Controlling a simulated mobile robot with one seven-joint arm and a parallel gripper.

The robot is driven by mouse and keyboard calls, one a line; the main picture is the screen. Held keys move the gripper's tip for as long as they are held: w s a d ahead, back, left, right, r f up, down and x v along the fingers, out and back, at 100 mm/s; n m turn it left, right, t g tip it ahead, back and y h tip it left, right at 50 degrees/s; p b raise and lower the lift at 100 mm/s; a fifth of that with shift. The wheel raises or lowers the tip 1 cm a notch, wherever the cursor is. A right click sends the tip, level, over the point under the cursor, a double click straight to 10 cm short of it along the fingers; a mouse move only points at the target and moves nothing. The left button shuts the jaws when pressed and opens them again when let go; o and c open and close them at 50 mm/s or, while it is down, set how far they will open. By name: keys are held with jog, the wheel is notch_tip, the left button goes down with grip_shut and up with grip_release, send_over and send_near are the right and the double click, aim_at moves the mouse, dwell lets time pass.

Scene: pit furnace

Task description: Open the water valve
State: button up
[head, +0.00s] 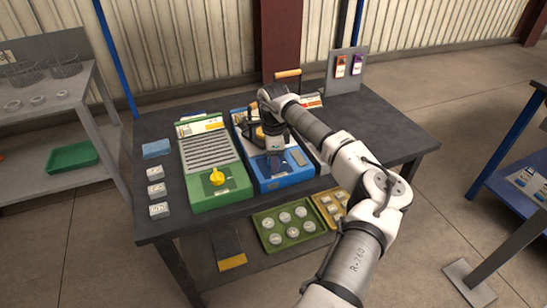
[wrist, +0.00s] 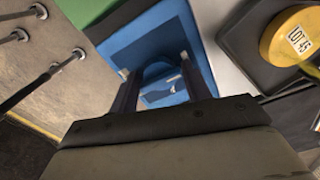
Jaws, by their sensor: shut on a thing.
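The blue unit (head: 262,185) stands on the dark table, to the right of the green unit. My gripper (head: 275,170) points down at its front part. In the wrist view my gripper (wrist: 156,68) has its two dark fingers on either side of a rounded blue knob (wrist: 158,70), which I take to be the water valve. The fingers are shut on it. The knob sits over the blue panel (wrist: 150,38). In the head view the gripper and arm hide the knob, so I cannot tell how far it is turned.
The green unit (head: 232,178) has a yellow knob (head: 216,177). Several grey blocks (head: 157,190) lie at the table's left edge. A green tray of round pieces (head: 262,226) sits on the lower shelf. A yellow disc (wrist: 299,38) marked LOT 45 is right of my fingers.

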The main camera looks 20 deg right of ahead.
jog(key=m, duration=0.4)
jog(key=shift+m+b, duration=0.3)
jog(key=shift+m, duration=0.1)
jog(key=m, duration=0.4)
jog(key=shift+d+m, duration=0.1)
jog(key=shift+m, duration=0.2)
jog(key=m, duration=0.4)
jog(key=shift+b, duration=0.35)
jog(key=shift+m, duration=2.1)
jog(key=o, duration=0.7)
